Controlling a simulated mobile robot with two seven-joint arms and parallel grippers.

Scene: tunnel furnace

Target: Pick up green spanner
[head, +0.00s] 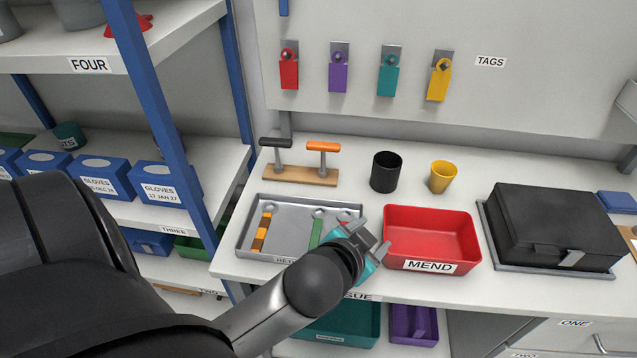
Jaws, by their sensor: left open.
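The green spanner (316,232) lies in the grey tray (243,232) on the bench, with its grey ring end toward the back. A spanner with an orange and brown handle (262,232) lies to its left. My left gripper (374,236) is open, to the right of the green spanner, around the gap between the tray and the red MEND bin (432,228). I see nothing between its fingers. My right gripper is not in view.
Behind the tray stands a wooden rack (299,175) with black and orange T-handles. A black cup (386,172) and a yellow cup (442,177) stand behind the red bin. A black case (553,225) sits at right. A blue shelf post (158,110) rises at left.

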